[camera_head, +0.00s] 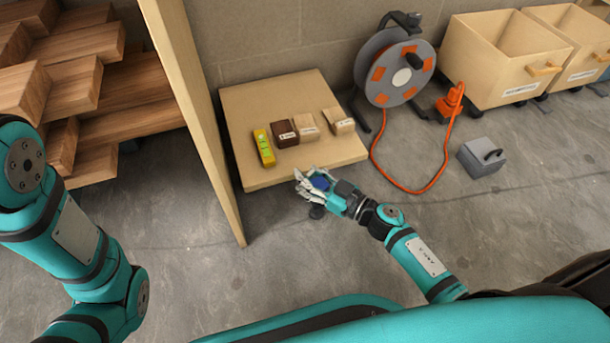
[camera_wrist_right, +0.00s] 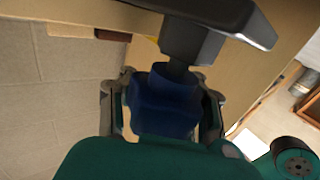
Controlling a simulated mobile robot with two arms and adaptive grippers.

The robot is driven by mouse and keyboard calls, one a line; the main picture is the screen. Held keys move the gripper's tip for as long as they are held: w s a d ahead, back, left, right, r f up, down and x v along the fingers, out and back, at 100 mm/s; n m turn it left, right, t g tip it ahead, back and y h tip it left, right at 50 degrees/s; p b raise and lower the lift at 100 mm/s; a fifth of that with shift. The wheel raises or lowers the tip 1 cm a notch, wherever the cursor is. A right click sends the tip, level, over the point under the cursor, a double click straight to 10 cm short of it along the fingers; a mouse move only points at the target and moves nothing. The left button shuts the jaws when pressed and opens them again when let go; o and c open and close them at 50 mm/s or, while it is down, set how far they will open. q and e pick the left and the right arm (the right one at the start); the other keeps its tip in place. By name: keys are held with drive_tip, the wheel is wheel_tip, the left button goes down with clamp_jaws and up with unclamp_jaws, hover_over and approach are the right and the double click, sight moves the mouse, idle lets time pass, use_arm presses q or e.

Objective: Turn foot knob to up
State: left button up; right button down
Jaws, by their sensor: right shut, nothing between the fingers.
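A blue knob (camera_wrist_right: 165,103) with a faceted side fills the middle of the right wrist view. A dark stem joins it to a grey-black foot part (camera_wrist_right: 222,28) above it. The right gripper's jaws are shut, with fingers showing on either side of the knob in the wrist view; contact is unclear. A small dark disc (camera_head: 317,212) shows just below the gripper. My left gripper is outside the view.
The wooden board (camera_head: 255,100) carries a yellow level (camera_head: 264,148) and several small blocks (camera_head: 306,127). An upright panel (camera_head: 195,110) stands at its left. A cable reel (camera_head: 395,68), orange cable (camera_head: 440,178) and grey box (camera_head: 481,157) are to the right. Floor in front is clear.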

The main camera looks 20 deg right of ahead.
drive_tip(key=shift+s+d+f, duration=0.1)
drive_tip(key=shift+s, duration=0.05)
drive_tip(key=shift+s+a+n+g+y+b, duration=0.1)
drive_tip(key=shift+s+n+g+y+b, duration=0.5)
drive_tip(key=shift+n+g, duration=2.55)
drive_tip(key=shift+s+a+n+g+y+b, duration=0.15)
drive_tip(key=shift+s+n+g+y, duration=0.85)
drive_tip(key=shift+n+g, duration=2.15)
drive_tip(key=shift+s+a+n+g+y+b, duration=0.2)
drive_tip(key=shift+s+n+g+y, duration=0.95)
drive_tip(key=shift+g, duration=3.55)
drive_tip(key=shift+w+d+n+h, duration=0.15)
drive_tip(key=shift+w+n+h, duration=0.3)
drive_tip(key=shift+n, duration=0.1)
drive_tip(key=c, duration=2)
unclamp_jaws()
drive_tip(key=shift+c, duration=0.2)
